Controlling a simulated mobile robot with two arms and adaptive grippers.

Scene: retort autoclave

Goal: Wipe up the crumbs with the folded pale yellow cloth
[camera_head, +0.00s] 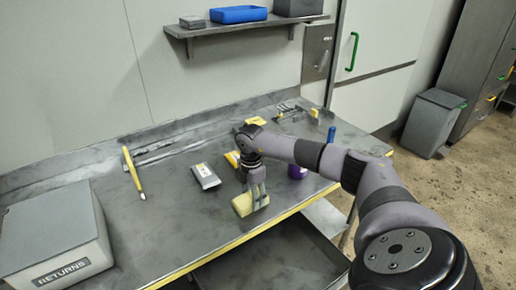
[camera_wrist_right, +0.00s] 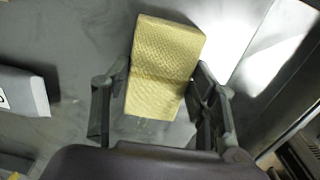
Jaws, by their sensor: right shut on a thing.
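The folded pale yellow cloth (camera_head: 242,206) is at the front edge of the steel worktop, and it fills the middle of the right wrist view (camera_wrist_right: 166,62). My right gripper (camera_head: 257,199) points down and is shut on the cloth, with one finger on each side. I cannot tell whether the cloth touches the worktop or is just above it. A few faint pale specks, perhaps crumbs (camera_wrist_right: 146,126), show just below the cloth in the right wrist view. No crumbs can be made out in the head view. My left gripper is not in view.
A grey packet (camera_head: 205,176) lies left of the cloth, with a yellow item (camera_head: 232,158) behind. A purple object (camera_head: 297,172) and blue item (camera_head: 331,134) stand to the right. A RETURNS box (camera_head: 55,235) is at left. The worktop (camera_head: 175,225) is clear between box and cloth.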

